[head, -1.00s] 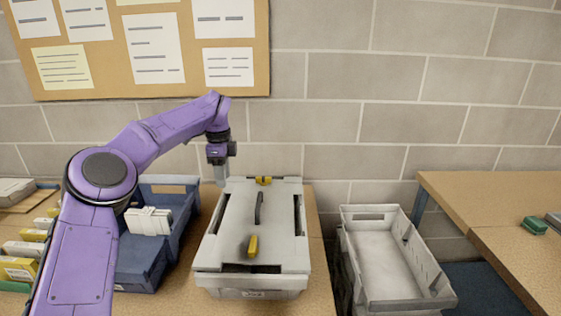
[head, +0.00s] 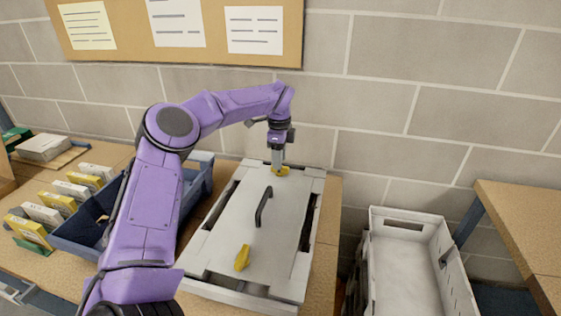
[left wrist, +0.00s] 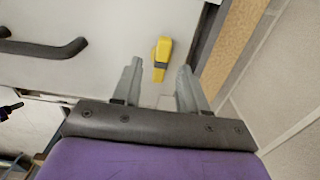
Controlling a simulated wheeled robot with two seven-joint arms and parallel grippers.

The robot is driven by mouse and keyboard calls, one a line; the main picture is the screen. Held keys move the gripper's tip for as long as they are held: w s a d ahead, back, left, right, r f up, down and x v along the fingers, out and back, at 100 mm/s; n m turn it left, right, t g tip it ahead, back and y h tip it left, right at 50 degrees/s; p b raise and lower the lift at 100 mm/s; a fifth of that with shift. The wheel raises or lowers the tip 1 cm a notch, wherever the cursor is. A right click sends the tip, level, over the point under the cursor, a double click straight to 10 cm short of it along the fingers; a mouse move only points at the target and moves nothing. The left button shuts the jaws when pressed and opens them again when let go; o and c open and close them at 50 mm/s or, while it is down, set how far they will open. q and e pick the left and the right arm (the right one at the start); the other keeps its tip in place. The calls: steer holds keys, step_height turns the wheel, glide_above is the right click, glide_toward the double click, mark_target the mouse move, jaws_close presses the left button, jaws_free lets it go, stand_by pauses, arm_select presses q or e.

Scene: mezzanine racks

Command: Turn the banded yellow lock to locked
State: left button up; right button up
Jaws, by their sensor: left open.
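A grey-white lidded box carries two yellow locks on its lid (head: 222,240). The back lock (head: 283,171), at the lid's far edge, has a dark band across it and looks like the banded one. It shows in the left wrist view (left wrist: 162,52) between the fingertips' lines, just ahead of them. The front lock (head: 242,257) is plain yellow and set at a slant. My left gripper (head: 278,168) points down over the back lock, open and empty, its fingers on either side; contact cannot be told. My right gripper is out of view.
A black handle (head: 263,206) stands up mid-lid, between the locks. A blue bin (head: 80,238) and several small boxes stand left. An empty grey crate (head: 408,225) is at right. The brick wall rises close behind the lid.

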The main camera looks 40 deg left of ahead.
mark_target(274, 176)
arm_select(q)
steer(key=f, duration=0.3)
steer(key=shift+w, duration=0.2)
steer(key=shift+s, duration=0.15)
jaws_close()
